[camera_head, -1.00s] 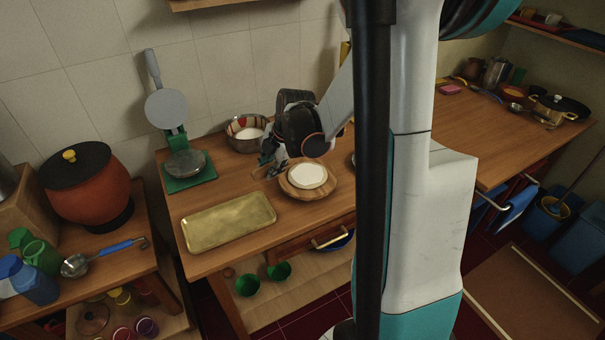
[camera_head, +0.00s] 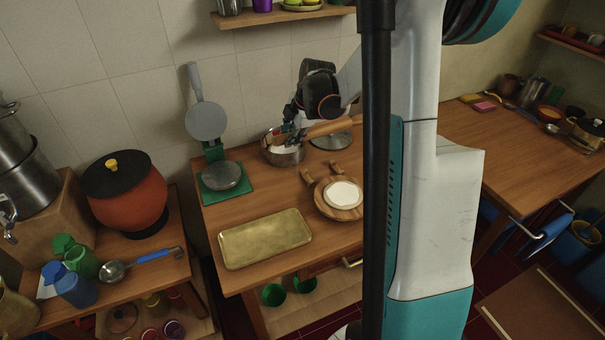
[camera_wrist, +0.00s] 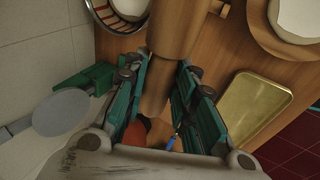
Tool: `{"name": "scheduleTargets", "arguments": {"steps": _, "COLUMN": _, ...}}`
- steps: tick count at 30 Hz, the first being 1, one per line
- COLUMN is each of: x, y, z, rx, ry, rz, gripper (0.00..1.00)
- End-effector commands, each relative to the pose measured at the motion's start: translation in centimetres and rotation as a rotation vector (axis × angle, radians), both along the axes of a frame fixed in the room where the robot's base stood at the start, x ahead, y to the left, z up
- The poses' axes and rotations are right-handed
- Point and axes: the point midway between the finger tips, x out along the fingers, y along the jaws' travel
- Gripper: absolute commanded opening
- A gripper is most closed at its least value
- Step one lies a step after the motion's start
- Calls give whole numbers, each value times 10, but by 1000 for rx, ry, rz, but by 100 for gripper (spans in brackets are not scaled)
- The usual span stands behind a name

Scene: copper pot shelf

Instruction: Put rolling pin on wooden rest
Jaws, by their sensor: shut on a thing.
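My gripper (camera_head: 288,134) is shut on the wooden rolling pin (camera_head: 330,128) and holds it raised above the back of the table, near the steel bowl. The pin points to the right in the head view, and its far end passes behind my arm. In the wrist view the pin (camera_wrist: 175,25) runs between the fingers (camera_wrist: 158,72). What looks like the wooden rest (camera_head: 308,177) shows as two short wooden pieces on the table just behind the round board. Part of it shows at the top of the wrist view (camera_wrist: 220,8). The pin is apart from it.
A round wooden board (camera_head: 325,207) with white dough (camera_head: 344,195) is at the table's middle. A brass tray (camera_head: 265,240) lies in front. A steel bowl (camera_head: 290,158) stands behind, and a green-based press (camera_head: 222,178) stands left. Bare wood lies between bowl and tray.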

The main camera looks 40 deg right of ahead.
Motion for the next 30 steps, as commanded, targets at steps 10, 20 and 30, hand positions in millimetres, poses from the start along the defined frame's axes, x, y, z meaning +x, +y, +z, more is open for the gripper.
{"name": "scheduleTargets", "arguments": {"steps": 10, "x": 1, "y": 0, "z": -91, "rx": 0, "ry": 0, "rz": 1, "gripper": 1}}
{"name": "scheduleTargets", "arguments": {"steps": 20, "x": 0, "y": 0, "z": -132, "rx": -1, "ry": 0, "rz": 2, "gripper": 1}}
{"name": "scheduleTargets", "arguments": {"steps": 30, "x": 0, "y": 0, "z": -171, "rx": -1, "ry": 0, "rz": 2, "gripper": 1}}
